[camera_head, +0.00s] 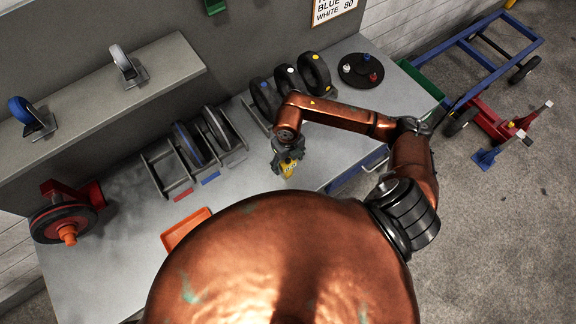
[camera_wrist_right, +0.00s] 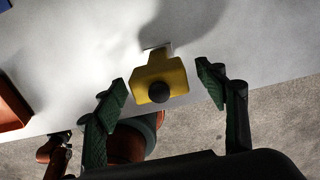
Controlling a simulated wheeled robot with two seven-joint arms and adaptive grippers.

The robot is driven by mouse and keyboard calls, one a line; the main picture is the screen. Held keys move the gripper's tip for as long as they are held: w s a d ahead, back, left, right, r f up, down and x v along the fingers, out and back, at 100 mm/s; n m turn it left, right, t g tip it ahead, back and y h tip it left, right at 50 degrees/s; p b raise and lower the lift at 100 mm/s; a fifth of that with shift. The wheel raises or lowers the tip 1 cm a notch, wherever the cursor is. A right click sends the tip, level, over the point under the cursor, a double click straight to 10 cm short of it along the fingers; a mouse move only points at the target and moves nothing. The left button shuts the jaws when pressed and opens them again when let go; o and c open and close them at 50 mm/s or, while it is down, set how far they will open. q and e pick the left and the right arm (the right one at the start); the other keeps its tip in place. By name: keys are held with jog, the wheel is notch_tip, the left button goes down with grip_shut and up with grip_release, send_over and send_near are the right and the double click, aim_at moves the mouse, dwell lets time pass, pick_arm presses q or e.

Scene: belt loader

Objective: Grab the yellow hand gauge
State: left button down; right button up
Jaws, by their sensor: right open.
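The yellow hand gauge (camera_wrist_right: 160,75) shows in the wrist view as a yellow block with a round black knob. It is by the edge of the grey worktable. My right gripper (camera_wrist_right: 163,78) is open, with its green-padded fingers on either side of the gauge and a visible gap to each. In the head view the right gripper (camera_head: 286,158) is over the table's front part, and a bit of the yellow gauge (camera_head: 288,170) shows just below it. My left gripper is not in view.
An orange tray (camera_head: 185,229) lies left of the gripper. Behind are a rack with wheels (camera_head: 190,150), more upright wheels (camera_head: 290,82) and a dark round plate with coloured pegs (camera_head: 360,70). A red wheel fixture (camera_head: 68,215) stands at the left. The table edge is close.

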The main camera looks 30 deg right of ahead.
jog(key=shift+f, duration=0.2)
jog(key=shift+c, duration=0.6)
jog(key=c, duration=1.3)
